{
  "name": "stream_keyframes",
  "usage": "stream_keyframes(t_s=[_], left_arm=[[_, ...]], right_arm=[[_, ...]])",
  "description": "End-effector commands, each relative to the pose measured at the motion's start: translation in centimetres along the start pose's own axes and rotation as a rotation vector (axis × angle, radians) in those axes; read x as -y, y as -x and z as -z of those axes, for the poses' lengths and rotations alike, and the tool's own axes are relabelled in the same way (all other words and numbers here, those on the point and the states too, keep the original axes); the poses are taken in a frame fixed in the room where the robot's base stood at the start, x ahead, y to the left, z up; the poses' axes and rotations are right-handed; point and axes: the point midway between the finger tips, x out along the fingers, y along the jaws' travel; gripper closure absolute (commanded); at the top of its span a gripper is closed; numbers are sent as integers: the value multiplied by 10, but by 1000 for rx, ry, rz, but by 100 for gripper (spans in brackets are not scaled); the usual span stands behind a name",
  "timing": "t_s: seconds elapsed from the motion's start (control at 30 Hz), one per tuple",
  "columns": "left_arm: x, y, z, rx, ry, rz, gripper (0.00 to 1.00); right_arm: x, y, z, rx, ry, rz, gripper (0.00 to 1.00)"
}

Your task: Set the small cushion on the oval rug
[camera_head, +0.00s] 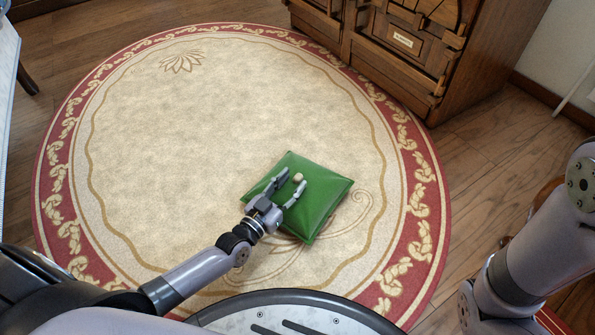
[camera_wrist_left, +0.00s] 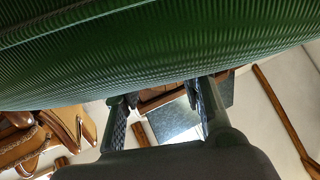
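The green square cushion (camera_head: 325,192) appears to lie flat over the lower right part of the oval rug (camera_head: 215,120). My left gripper (camera_head: 291,184) is over the cushion's upper face with its two fingers spread apart. A small beige knob (camera_head: 298,178) shows between the fingertips; I cannot tell whether it belongs to the cushion. In the left wrist view the ribbed green cushion (camera_wrist_left: 150,55) fills the top, close to the fingers, and the gap between the fingers (camera_wrist_left: 165,105) holds nothing. My right gripper is out of the frames.
A wooden armoire (camera_head: 400,50) stands at the rug's upper right edge. A pale table edge (camera_head: 8,80) shows at the far left. Bare wood floor (camera_head: 485,150) lies right of the rug. The rug's upper and left parts are clear.

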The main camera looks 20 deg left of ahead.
Motion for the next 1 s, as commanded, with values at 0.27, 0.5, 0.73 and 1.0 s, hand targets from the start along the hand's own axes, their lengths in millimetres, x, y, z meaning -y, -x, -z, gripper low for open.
stream_keyframes(t_s=[0.27,0.5,0.73,1.0], left_arm=[[0,60,5,4,0,0,63],[0,84,2,1,0,0,63],[0,86,0,-1,0,0,63],[-15,45,59,-131,13,-24,63]], right_arm=[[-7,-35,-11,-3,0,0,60],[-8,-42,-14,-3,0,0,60],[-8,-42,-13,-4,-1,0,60],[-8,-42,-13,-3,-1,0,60]])
